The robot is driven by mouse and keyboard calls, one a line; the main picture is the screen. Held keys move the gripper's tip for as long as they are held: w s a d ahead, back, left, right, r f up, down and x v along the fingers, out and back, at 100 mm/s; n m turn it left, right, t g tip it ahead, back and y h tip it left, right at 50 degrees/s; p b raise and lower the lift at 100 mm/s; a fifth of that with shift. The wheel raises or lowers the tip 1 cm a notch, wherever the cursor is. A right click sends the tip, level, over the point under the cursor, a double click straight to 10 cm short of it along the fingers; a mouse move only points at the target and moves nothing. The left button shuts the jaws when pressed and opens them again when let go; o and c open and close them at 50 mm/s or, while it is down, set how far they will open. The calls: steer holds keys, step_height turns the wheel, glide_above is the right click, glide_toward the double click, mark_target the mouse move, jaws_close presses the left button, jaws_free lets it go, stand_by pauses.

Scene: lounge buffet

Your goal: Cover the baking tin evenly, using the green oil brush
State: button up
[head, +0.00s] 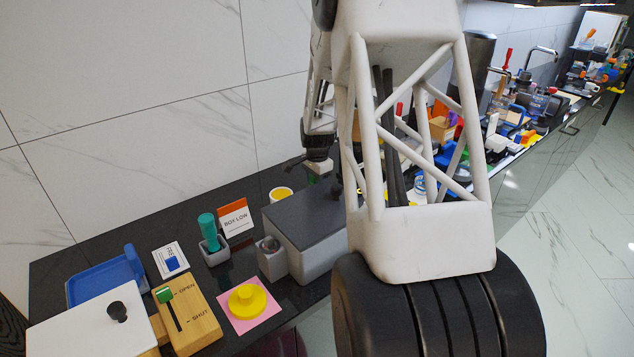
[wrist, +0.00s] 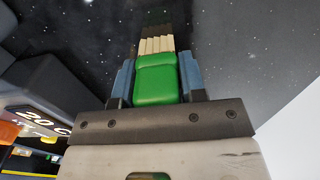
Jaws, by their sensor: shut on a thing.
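My gripper (wrist: 155,82) is shut on the green oil brush (wrist: 156,82) in the wrist view, with a blue-grey finger on each side of it. The brush has a green body and a pale, ribbed bristle part beyond it, which points away over a dark speckled surface. The bristle end is dark, and I cannot tell whether it touches that surface. I cannot identify the baking tin in either view.
The dark counter (head: 75,258) runs along a marble wall. A grey box (head: 310,235), a "BOX LOW" sign (head: 235,220), a teal-handled thing (head: 208,230), a wooden OPEN/SHUT block (head: 190,320) and a blue tray (head: 133,262) stand left of my arm. Clutter crowds the far right.

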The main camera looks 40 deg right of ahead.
steer(key=shift+r, duration=0.2)
steer(key=shift+r, duration=2.3)
steer(key=shift+a, duration=0.1)
steer(key=shift+a+r, duration=0.4)
steer(key=shift+a, duration=0.15)
steer(key=a+r, duration=0.3)
steer(key=a, duration=0.2)
steer(key=s+a+r+h, duration=0.1)
steer(key=a+r, duration=0.2)
steer(key=a, duration=0.3)
steer(key=shift+r+g+h, duration=0.25)
steer(key=shift+g+h, duration=0.05)
steer(key=shift+g, duration=0.1)
steer(key=shift+f, duration=0.15)
steer(key=shift+f, duration=2.5)
